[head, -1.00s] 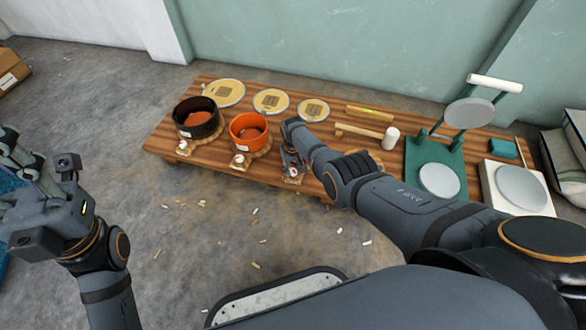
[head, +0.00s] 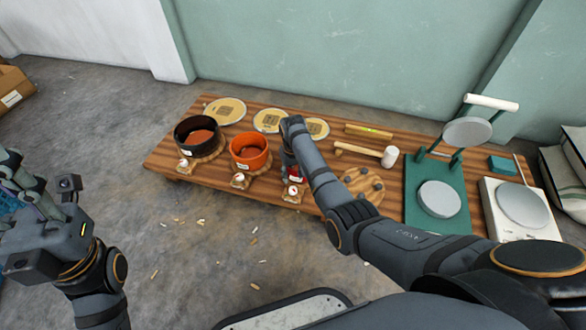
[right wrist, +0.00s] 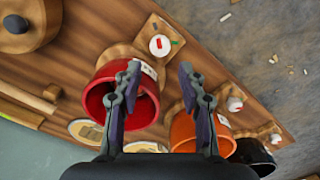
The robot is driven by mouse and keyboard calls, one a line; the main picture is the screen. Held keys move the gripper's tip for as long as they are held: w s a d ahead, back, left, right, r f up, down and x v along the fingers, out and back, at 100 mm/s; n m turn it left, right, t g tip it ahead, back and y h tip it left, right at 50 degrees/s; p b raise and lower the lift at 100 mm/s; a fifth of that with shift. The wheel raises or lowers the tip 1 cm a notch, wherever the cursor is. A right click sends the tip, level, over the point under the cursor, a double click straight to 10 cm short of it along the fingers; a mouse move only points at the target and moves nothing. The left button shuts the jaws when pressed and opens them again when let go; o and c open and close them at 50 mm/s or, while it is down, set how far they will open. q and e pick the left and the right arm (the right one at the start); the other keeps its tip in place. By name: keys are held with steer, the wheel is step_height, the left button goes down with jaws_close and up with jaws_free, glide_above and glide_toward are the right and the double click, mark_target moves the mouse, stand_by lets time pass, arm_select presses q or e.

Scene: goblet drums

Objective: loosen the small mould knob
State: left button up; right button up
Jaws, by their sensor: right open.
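The small red mould (right wrist: 104,98) stands in front of my right gripper in the right wrist view; in the head view it is mostly hidden by that gripper. Its knob, a white dial with a red mark (right wrist: 160,45), sits on a wooden block at the mould's front and also shows in the head view (head: 292,190). My right gripper (right wrist: 158,72) is open and empty, pointing down, one finger over the red mould's opening and the other to its right. The knob lies beyond the fingertips, between their lines. My left gripper (head: 12,168) is at the left edge, away from the table.
The orange mould (head: 250,152) and black mould (head: 184,131) stand left of the red one, each with its own knob. A mallet (head: 389,156), a round wooden board (head: 362,187), a green press (head: 418,205) and a white scale (head: 497,220) are to the right.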

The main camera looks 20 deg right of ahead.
steer(key=shift+r, duration=1.75)
